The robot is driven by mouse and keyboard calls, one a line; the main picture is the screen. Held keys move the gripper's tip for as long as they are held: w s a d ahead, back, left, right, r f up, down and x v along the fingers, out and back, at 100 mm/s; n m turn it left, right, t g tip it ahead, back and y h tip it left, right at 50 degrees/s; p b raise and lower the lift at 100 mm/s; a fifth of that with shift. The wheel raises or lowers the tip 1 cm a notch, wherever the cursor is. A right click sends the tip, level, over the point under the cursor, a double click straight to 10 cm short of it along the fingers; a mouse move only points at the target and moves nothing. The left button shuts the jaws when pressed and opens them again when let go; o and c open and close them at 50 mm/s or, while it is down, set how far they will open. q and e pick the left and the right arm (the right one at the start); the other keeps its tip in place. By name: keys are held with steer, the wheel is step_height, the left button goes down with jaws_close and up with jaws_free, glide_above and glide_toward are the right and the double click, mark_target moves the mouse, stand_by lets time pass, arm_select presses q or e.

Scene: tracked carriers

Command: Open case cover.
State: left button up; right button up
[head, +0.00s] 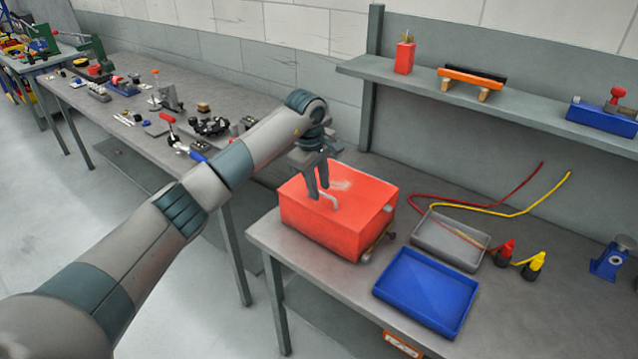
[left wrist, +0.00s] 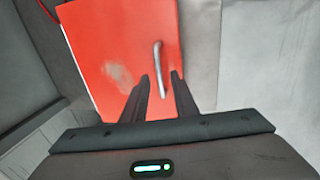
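The red case (head: 318,228) stands shut near the left end of the bench, with its flat cover (head: 362,192) on top. A pale, bent handle (head: 331,202) is on the cover. My left gripper (head: 318,192) points down over the cover beside the handle, its two fingers apart. In the left wrist view, the handle (left wrist: 157,60) runs between the open fingers (left wrist: 160,76), with the red cover (left wrist: 115,40) behind it. I cannot tell whether the fingers touch the handle or cover. My right gripper is not in view.
A blue tray (head: 427,292), a grey tray (head: 450,240) and red and yellow cables (head: 500,209) with probes lie right of the case. A shelf (head: 530,115) runs above the bench at the back. Another bench (head: 110,115) with small tools stands to the left.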

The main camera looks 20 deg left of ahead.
arm_select(q)
steer(key=shift+c, duration=0.2)
jaws_close()
stand_by(1.2)
